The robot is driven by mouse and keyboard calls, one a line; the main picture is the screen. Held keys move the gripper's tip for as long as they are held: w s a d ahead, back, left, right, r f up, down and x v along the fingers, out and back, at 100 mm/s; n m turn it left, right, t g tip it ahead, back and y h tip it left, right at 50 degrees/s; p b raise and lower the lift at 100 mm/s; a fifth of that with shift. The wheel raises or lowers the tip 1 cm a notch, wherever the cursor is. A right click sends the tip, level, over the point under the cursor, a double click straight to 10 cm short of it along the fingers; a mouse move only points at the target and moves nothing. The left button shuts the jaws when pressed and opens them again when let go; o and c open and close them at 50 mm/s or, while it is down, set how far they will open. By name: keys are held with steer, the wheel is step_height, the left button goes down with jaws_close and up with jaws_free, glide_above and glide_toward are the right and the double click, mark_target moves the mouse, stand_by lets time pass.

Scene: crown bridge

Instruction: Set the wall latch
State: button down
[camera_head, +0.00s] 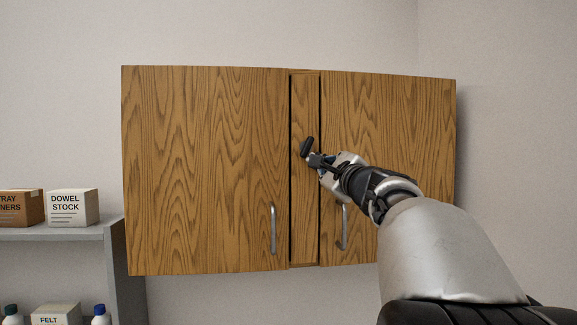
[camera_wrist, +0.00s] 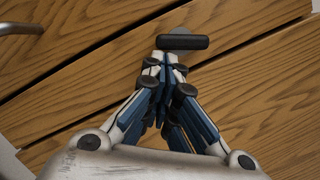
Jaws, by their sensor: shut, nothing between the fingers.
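The latch (camera_head: 307,147) is a small dark bar on the narrow wooden strip between the two doors of the wall cabinet. In the head view it stands tilted, close to upright. In the wrist view the latch (camera_wrist: 183,42) is a black rounded bar over a grey round base, just past my fingertips. My gripper (camera_head: 313,160) is shut and empty, with its tips at the lower right of the latch. In the wrist view my gripper (camera_wrist: 165,62) has its fingers together. I cannot tell whether the tips touch the bar.
The left door (camera_head: 200,170) and right door (camera_head: 390,120) look closed. Each has a metal handle, the left one (camera_head: 273,230) and the right one (camera_head: 344,228), below the latch. A grey shelf (camera_head: 60,233) with boxes and bottles stands at the left.

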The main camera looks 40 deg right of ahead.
steer(key=shift+w+a+f+m+h+b, duration=0.15)
steer(key=shift+a+m+h+b, duration=0.15)
steer(key=shift+m+b, duration=0.55)
steer(key=shift+w+a+f+m+h+b, duration=0.15)
steer(key=shift+a+m+h+b, duration=0.15)
steer(key=shift+m+b, duration=0.6)
steer(key=shift+w+a+m+h+b, duration=0.25)
steer(key=shift+m+b, duration=0.25)
steer(key=shift+m, duration=0.65)
steer(key=shift+w+a+r+m+g+h+b, duration=0.15)
steer(key=shift+a+m+h+b, duration=0.25)
steer(key=shift+m, duration=0.55)
steer(key=shift+w+a+f+m+g+h+b, duration=0.1)
steer(key=shift+m+h+b, duration=0.25)
steer(key=shift+m, duration=0.55)
steer(key=shift+w+a+r+m+g+h+b, duration=0.1)
steer(key=shift+w+a+m+h+b, duration=0.1)
steer(key=shift+m+b, duration=0.55)
stand_by(0.5)
